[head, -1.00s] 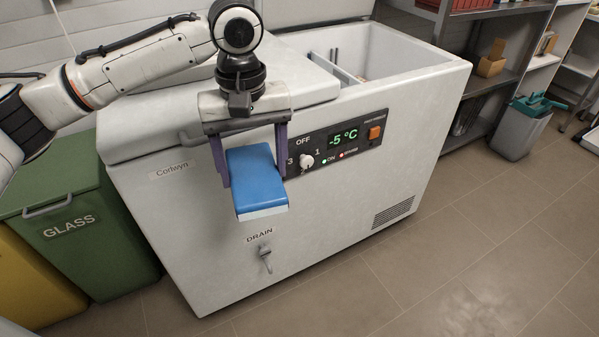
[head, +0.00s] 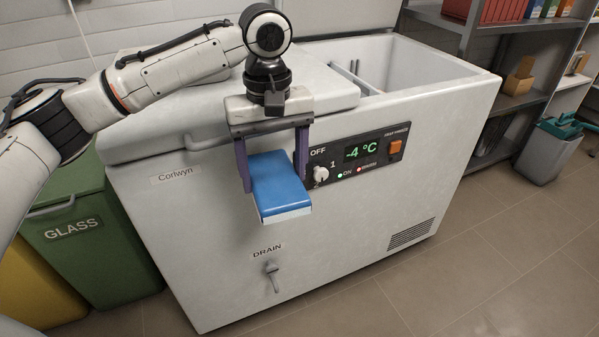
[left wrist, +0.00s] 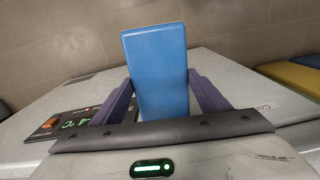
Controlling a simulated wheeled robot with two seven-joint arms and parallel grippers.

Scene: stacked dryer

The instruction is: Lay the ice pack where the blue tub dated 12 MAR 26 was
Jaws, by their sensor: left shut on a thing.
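My left gripper (head: 273,165) is shut on a blue block with a white lower edge, the ice pack (head: 278,186). It holds the pack in front of the chest freezer's front face, beside the control panel. The ice pack also shows in the left wrist view (left wrist: 156,72), between the two purple fingers. The chest freezer (head: 340,235) is open on its right side, with a divider inside; most of its inside is hidden. No blue tub dated 12 MAR 26 can be made out. My right gripper is not in view.
The freezer's left part is covered by a lid (head: 330,85). The panel display (head: 362,151) reads -4 °C. A green GLASS bin (head: 95,245) stands left. Shelves (head: 525,60) and a grey bucket (head: 545,150) stand right. The floor in front at right is clear.

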